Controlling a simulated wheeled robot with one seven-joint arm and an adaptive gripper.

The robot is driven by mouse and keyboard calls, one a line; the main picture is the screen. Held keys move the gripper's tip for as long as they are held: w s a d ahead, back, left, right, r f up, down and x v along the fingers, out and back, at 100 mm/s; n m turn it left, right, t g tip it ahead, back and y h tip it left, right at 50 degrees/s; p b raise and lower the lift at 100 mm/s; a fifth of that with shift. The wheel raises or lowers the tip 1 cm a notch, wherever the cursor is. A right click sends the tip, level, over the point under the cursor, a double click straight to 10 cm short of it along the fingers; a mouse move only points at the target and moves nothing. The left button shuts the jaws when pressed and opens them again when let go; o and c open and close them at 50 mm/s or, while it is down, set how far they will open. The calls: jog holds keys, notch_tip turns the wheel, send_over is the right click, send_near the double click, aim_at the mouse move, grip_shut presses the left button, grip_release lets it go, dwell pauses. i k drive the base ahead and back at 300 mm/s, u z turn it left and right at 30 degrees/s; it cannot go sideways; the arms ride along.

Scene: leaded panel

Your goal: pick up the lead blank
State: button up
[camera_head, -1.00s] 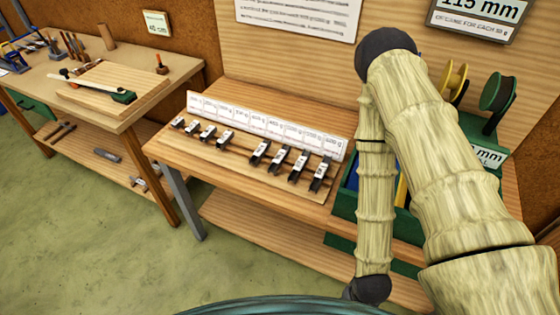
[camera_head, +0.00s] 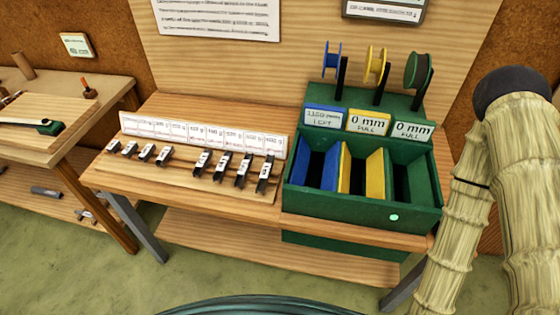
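I cannot tell for certain which thing is the lead blank. Several small dark pieces with white labels (camera_head: 201,163) stand in a row on a stepped wooden rack (camera_head: 215,187) on the middle bench, with a gap between the left and right groups. A strip of white cards (camera_head: 205,136) stands behind them. To the right is a green dispenser (camera_head: 362,210) with blue and yellow dividers and three spools above: blue (camera_head: 332,57), yellow (camera_head: 376,65) and dark green (camera_head: 418,72). My arm is at the right edge; my gripper is out of view.
A second wooden bench (camera_head: 85,125) with a board and tools stands at the left, a gap between it and the middle bench. A lower shelf (camera_head: 270,250) runs under the middle bench. Green floor (camera_head: 60,275) is clear in front. A back panel carries signs (camera_head: 225,15).

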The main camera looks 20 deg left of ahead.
aim_at(222, 167)
jog(key=z, duration=1.15)
jog(key=k, duration=1.3)
jog(key=u, duration=1.8)
jog(key=i, duration=0.5)
jog(key=u, duration=0.1)
